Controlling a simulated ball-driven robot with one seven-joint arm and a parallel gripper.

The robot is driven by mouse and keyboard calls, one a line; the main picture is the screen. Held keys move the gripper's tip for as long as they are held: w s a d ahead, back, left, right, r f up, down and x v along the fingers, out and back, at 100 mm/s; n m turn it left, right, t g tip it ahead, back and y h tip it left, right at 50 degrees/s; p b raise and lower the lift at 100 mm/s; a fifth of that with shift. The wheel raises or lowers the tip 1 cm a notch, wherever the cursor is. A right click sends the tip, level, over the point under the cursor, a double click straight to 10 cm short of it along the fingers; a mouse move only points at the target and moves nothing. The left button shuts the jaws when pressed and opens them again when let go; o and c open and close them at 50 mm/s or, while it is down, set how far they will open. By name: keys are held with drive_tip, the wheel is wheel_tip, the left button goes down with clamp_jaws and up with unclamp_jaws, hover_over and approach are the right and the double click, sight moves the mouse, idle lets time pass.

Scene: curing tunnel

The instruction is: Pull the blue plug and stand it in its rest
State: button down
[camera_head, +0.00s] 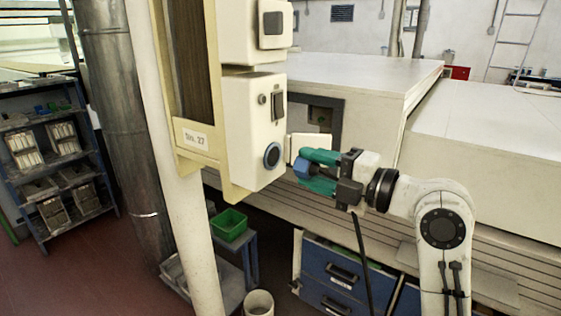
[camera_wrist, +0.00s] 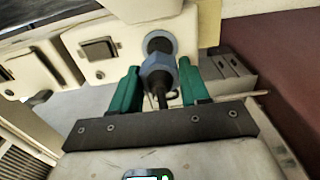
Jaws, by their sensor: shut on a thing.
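The blue plug (camera_head: 302,168) is between the green fingertips of my gripper (camera_head: 318,171), which is shut on it. In the wrist view the plug (camera_wrist: 157,72) has a blue faceted body, and a dark stem runs back from it between the fingers. A round socket with a blue ring (camera_head: 272,155) is on the front of a cream box, left of the plug. The plug is apart from the socket, with a gap between them. The socket's ring (camera_wrist: 160,43) also shows just beyond the plug in the wrist view. I cannot make out the plug's rest.
The cream box (camera_head: 243,120) hangs on a yellowish frame beside a white post (camera_head: 181,200). A pale tunnel housing (camera_head: 350,75) lies behind my arm. Below are a green bin (camera_head: 229,224), blue drawers (camera_head: 330,272) and a white pot (camera_head: 259,302). Shelving stands at left.

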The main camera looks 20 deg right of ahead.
drive_tip(key=shift+s+d, duration=0.2)
drive_tip(key=shift+s, duration=0.1)
idle(0.4)
drive_tip(key=w+f+m+t+h, duration=0.1)
drive_tip(key=w+f+m+h, duration=0.15)
drive_tip(key=f, duration=0.95)
drive_tip(key=w+f+m+t+h, duration=0.15)
drive_tip(key=f+h, duration=0.25)
drive_tip(key=f, duration=0.8)
drive_tip(key=s+a+f+m+h, duration=0.1)
drive_tip(key=s+f+h, duration=0.1)
drive_tip(key=s+f, duration=0.6)
drive_tip(key=s+a+f+m+h, duration=0.1)
drive_tip(key=s+f+m+h, duration=0.1)
drive_tip(key=s+f, duration=0.7)
wheel_tip(320, 180, down, 5)
drive_tip(key=shift+s+a+t, duration=0.25)
drive_tip(key=shift+t, duration=0.2)
